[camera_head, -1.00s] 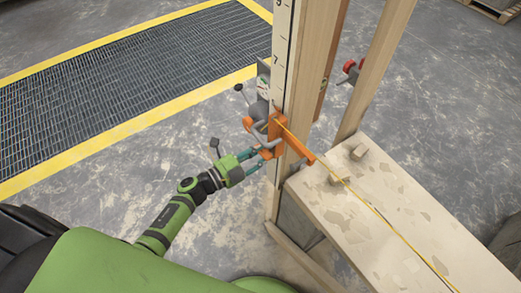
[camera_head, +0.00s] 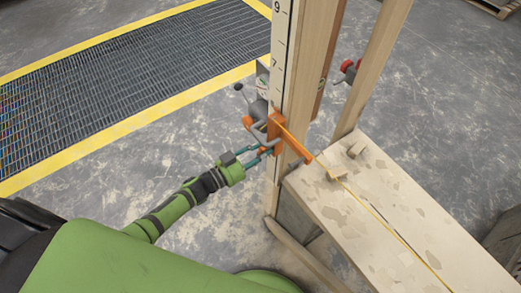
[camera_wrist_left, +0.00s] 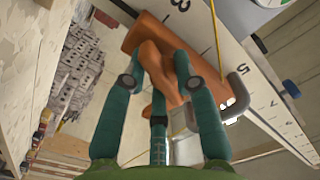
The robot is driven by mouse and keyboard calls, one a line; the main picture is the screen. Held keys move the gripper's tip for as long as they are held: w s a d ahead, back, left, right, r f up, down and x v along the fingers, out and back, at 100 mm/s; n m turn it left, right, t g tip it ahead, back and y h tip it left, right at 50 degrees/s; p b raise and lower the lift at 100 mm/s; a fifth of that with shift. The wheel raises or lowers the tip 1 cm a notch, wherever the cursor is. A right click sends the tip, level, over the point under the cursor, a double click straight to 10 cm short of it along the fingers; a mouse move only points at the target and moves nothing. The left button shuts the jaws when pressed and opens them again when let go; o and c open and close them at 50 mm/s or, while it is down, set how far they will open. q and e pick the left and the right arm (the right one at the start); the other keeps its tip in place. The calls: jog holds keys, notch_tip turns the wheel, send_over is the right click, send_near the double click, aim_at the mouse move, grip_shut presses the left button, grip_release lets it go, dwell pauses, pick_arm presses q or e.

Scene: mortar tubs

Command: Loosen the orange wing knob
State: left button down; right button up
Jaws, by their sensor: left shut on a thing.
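The orange wing knob (camera_wrist_left: 160,75) sits between the teal fingers of my left gripper (camera_wrist_left: 158,72) in the left wrist view. The gripper is shut on it. In the head view, my left gripper (camera_head: 262,154) reaches in from the left, with its fingertips at the small orange knob just below the orange bracket (camera_head: 274,128). The fingers hide most of the knob there. The orange bracket (camera_wrist_left: 146,32) is also behind the knob in the wrist view, against the numbered white staff (camera_wrist_left: 225,50). My right gripper is not in view.
A yellow line (camera_head: 385,222) runs from the bracket over the pale block wall (camera_head: 410,235). Wooden posts (camera_head: 372,70) stand right of the staff. A grey handle (camera_wrist_left: 238,92) is close right of the fingers. A floor grate (camera_head: 130,80) lies left; the floor between is clear.

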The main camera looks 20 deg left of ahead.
pick_arm(q)
jog(key=shift+w+a+r+n, duration=0.1)
jog(key=shift+r+n, duration=0.05)
jog(key=shift+n, duration=1)
jog(key=shift+w+r+n, duration=0.1)
jog(key=shift+n, duration=1.05)
jog(key=c, duration=1.1)
grip_release()
jog(key=shift+f, duration=0.1)
jog(key=shift+o, duration=0.2)
jog(key=shift+f, duration=0.1)
jog(key=shift+s+a, duration=0.2)
jog(key=shift+s, duration=0.15)
jog(key=v, duration=1.1)
jog(key=shift+a, duration=0.1)
